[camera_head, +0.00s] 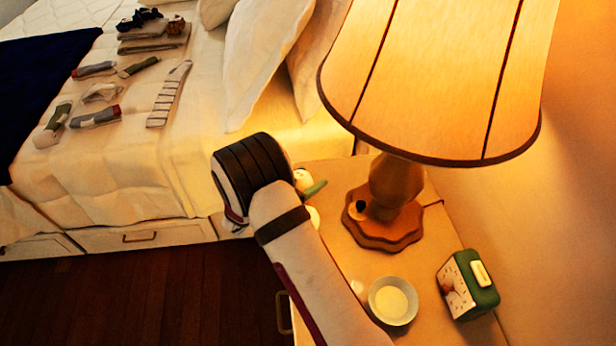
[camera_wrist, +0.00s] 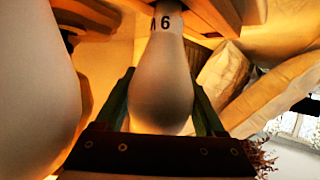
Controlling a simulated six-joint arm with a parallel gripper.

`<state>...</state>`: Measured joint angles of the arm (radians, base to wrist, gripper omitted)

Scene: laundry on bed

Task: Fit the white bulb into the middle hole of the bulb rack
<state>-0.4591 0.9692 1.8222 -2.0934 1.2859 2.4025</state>
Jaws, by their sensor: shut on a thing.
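A white bulb (camera_wrist: 160,90) with dark markings on its neck is between the green fingers of my gripper (camera_wrist: 160,82) in the wrist view. My gripper is shut on it, with the neck pointing up the picture. A second large, pale rounded shape (camera_wrist: 35,90) fills the left of that view, apart from the held bulb. In the head view, a green finger of my gripper (camera_head: 314,188) shows beside small white rounded pieces, mostly behind my arm. I cannot make out the bulb rack or its middle hole; brown wooden parts (camera_wrist: 210,14) at the top of the wrist view are unclear.
The lamp (camera_head: 395,190) stands on the nightstand (camera_head: 345,265), its wide shade overhanging close to my arm. A pale bowl (camera_head: 393,301) and a green clock (camera_head: 468,285) are at the front right. The bed (camera_head: 130,185) holds several folded clothes and socks.

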